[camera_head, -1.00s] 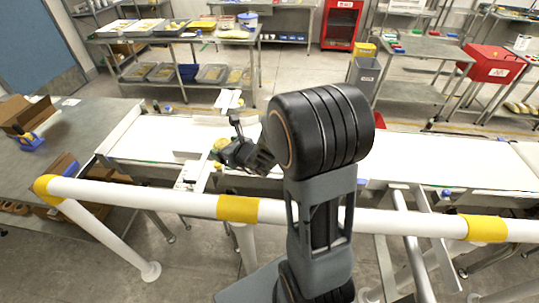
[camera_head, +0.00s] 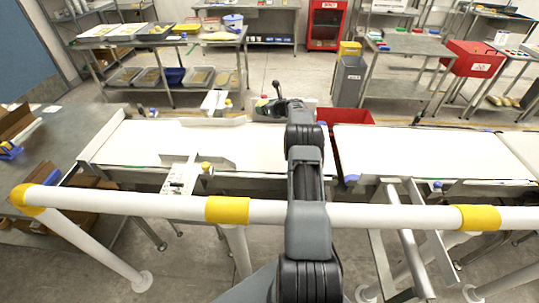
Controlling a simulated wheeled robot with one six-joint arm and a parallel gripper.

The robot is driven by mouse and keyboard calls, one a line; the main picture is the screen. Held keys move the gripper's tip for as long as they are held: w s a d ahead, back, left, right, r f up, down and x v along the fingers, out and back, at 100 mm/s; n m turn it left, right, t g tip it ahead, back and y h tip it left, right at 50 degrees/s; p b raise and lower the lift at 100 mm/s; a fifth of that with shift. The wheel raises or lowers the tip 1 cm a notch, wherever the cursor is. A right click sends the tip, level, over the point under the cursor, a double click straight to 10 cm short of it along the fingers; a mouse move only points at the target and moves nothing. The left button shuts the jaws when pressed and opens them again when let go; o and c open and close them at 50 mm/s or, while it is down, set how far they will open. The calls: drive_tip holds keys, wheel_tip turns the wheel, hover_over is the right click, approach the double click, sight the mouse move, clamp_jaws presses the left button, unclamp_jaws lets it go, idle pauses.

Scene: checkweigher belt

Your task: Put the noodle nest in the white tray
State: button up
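My gripper (camera_head: 264,108) is beyond the far edge of the white belt, pointing left, small and dark in the view. No nest lies on the visible part of the belt (camera_head: 140,140). I cannot make out for certain which thing is the white tray; light trays stand on the back left table (camera_head: 98,31).
A red bin (camera_head: 346,116) stands behind the gap between the belts. A white-and-yellow guard rail (camera_head: 130,203) runs across the front. A small yellow knob (camera_head: 206,166) stands at the belt's near edge. A grey bin (camera_head: 349,80) stands farther back.

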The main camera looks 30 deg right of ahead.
drive_tip(key=d+f, duration=0.1)
drive_tip(key=d, duration=0.2)
drive_tip(key=b, duration=0.8)
hover_over(272, 155)
drive_tip(key=w+d, duration=0.1)
drive_tip(key=w, duration=0.1)
drive_tip(key=shift+h, duration=0.3)
wheel_tip(272, 155, down, 8)
drive_tip(key=shift+d+f, duration=0.1)
drive_tip(key=shift+f, duration=0.15)
drive_tip(key=shift+s+a+f, duration=0.35)
drive_tip(key=shift+s+f, duration=0.1)
drive_tip(key=shift+s+a+f+b, duration=0.2)
drive_tip(key=shift+f+b, duration=0.2)
drive_tip(key=shift+f, duration=0.6)
drive_tip(key=shift+s+a+f+b, duration=0.15)
drive_tip(key=shift+f+b, duration=0.25)
drive_tip(key=shift+f, duration=0.6)
drive_tip(key=shift+d+f, duration=0.1)
drive_tip(key=shift+f, duration=0.1)
drive_tip(key=o, duration=0.9)
